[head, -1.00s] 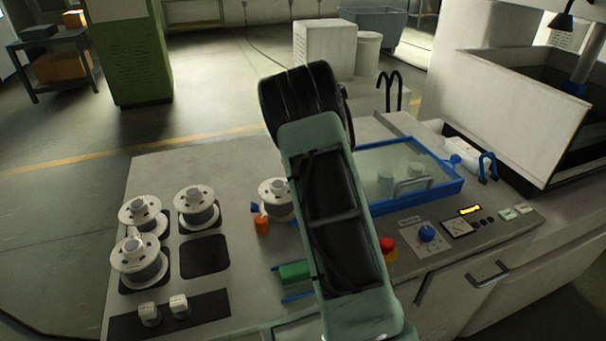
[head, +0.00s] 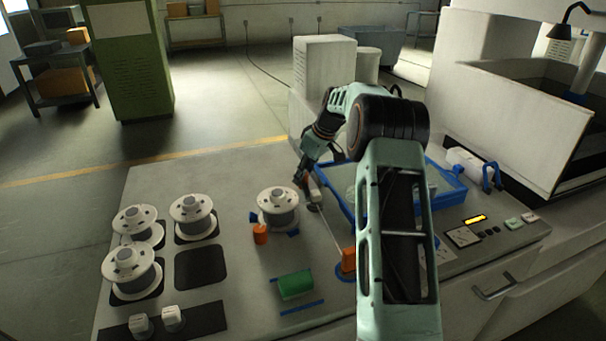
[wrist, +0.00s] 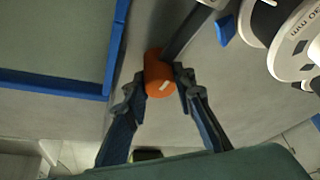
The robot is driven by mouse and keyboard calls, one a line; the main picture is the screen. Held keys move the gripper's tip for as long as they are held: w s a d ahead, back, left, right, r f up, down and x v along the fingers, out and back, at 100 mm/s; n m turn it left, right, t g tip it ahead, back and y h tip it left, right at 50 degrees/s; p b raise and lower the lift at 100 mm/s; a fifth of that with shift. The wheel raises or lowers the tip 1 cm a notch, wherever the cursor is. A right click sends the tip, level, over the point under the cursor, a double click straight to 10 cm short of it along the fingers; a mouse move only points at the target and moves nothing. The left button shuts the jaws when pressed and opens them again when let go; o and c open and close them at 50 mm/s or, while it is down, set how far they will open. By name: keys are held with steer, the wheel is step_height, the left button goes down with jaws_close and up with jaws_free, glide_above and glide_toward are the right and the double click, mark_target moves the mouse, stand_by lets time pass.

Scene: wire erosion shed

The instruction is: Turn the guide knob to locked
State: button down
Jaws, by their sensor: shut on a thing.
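The guide knob (wrist: 159,74) is a small orange cylinder with a white line on its top, seen from above in the wrist view. My gripper (wrist: 161,78) has one fingertip on each side of it and is shut on it. The white line lies slanted. A dark bar (wrist: 188,33) runs from beside the knob towards the upper right. In the head view my gripper (head: 301,178) reaches down between the spool and the blue-framed tray; the knob there is hidden by the fingers.
A spool (head: 278,207) stands close to my gripper, with an orange peg (head: 260,234) near it. The blue-framed tray (head: 460,196) is on the other side. An orange block (head: 348,260) and a green block (head: 296,285) are nearer me. Several spools stand at left.

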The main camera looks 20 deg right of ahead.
steer(key=shift+n+g+y+p, duration=0.3)
steer(key=shift+n+p, duration=0.05)
steer(key=shift+n, duration=0.65)
steer(key=c, duration=1.9)
jaws_free()
steer(key=shift+r, duration=0.1)
steer(key=v, duration=1.2)
